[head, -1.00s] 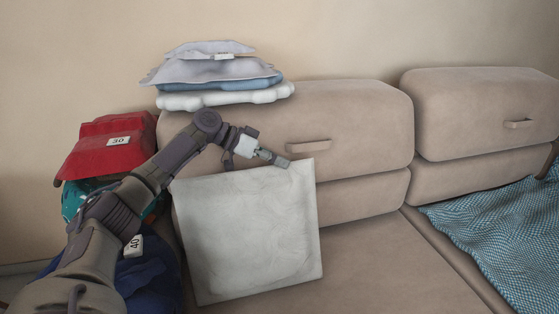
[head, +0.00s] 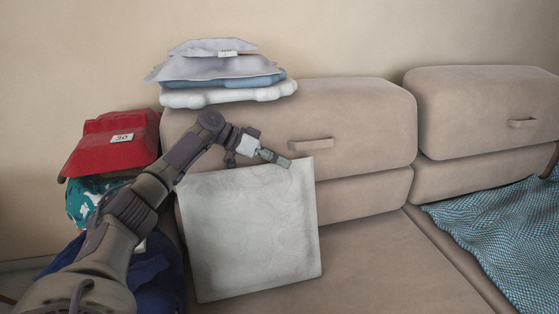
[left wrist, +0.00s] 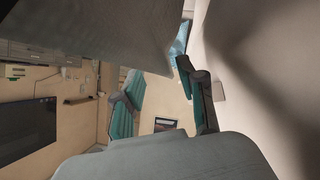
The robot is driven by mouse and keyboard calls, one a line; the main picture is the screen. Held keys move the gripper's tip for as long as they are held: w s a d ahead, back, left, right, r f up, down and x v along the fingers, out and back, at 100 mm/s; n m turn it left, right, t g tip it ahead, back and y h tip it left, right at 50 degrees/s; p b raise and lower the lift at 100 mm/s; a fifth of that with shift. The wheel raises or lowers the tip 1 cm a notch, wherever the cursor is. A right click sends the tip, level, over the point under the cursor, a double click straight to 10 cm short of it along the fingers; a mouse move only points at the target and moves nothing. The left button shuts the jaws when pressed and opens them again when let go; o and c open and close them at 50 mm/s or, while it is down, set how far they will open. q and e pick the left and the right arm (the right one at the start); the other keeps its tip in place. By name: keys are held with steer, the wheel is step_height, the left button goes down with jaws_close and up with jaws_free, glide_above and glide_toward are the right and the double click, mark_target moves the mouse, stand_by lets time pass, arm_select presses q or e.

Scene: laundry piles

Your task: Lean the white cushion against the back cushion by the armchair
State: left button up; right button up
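The white cushion (head: 250,235) is a pale square that stands tilted on the sofa seat, in front of the left back cushion (head: 365,125). Whether its back touches that cushion is hidden. My left gripper (head: 279,158) is at the white cushion's top edge, near its upper right corner. Its fingers show small and edge-on, so I cannot tell whether they grip the fabric. In the left wrist view a pale fabric surface (left wrist: 130,30), likely the white cushion, fills the top. The right gripper is not in view.
Folded laundry (head: 225,75) lies on top of the left back cushion. A red item (head: 110,145) and blue cloth (head: 155,275) are piled at the left behind my arm. A blue patterned cloth (head: 505,235) covers the right seat. Bare seat (head: 375,265) lies right of the white cushion.

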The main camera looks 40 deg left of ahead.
arm_select(q)
steer(key=v, duration=1.2)
